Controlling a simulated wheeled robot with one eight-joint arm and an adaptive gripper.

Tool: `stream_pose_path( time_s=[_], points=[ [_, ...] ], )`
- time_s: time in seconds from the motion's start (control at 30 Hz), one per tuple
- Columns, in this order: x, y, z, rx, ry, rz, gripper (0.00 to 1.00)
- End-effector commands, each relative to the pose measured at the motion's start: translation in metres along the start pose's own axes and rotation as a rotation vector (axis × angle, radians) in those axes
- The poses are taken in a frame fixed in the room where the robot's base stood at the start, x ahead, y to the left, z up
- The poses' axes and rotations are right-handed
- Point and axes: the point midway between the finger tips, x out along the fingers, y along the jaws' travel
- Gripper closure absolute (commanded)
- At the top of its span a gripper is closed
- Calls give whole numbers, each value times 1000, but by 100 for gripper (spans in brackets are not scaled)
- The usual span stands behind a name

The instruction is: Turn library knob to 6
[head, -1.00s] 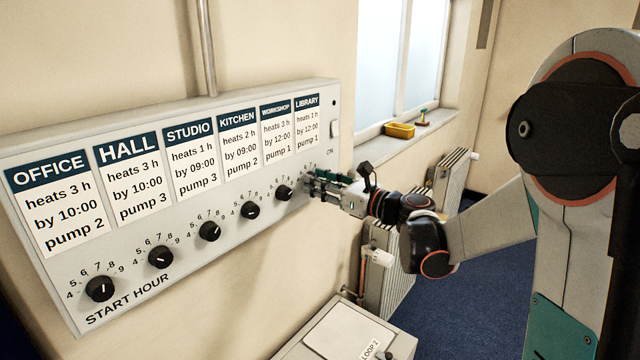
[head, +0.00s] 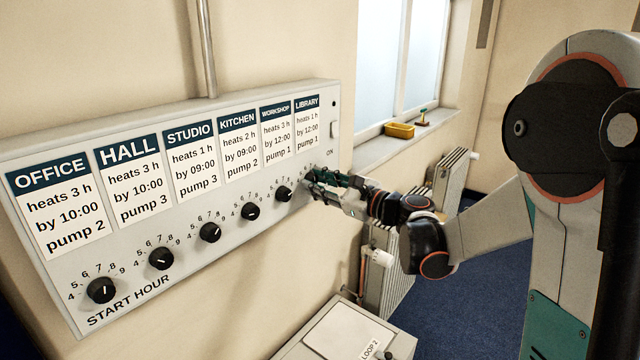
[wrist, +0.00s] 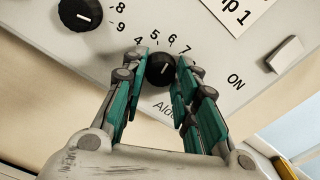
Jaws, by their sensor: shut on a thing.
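The library knob (wrist: 160,69) is small, round and black, with a short white mark. In the wrist view it sits between the two fingertips of my gripper (wrist: 162,61), which is shut on it. The printed 4, 5, 6 and 7 show above the knob; other numbers of its scale are hidden. I cannot read for certain which number the white mark points to. In the head view my gripper (head: 313,180) reaches the panel's right end, below the LIBRARY card (head: 307,125), and hides the knob.
The grey panel (head: 240,255) bears several more knobs, including the workshop knob (head: 284,194) close to the left of my gripper. A white switch (head: 334,129) is above right. Radiators (head: 400,260) and a lidded box (head: 345,335) stand below.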

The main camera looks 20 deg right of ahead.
Motion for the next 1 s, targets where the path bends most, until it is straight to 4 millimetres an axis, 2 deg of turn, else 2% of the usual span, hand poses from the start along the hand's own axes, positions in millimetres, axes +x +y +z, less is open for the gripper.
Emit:
stream_pose_path(
  time_s=[0.23,0.67,0.7,0.77,1.0],
  points=[
    [0,0,0,-69,1,1,96],
    [0,0,0,-79,1,1,96],
    [0,0,0,-79,1,1,66],
    [0,0,0,-79,1,1,52],
    [0,0,0,-78,0,0,52]
  ],
)
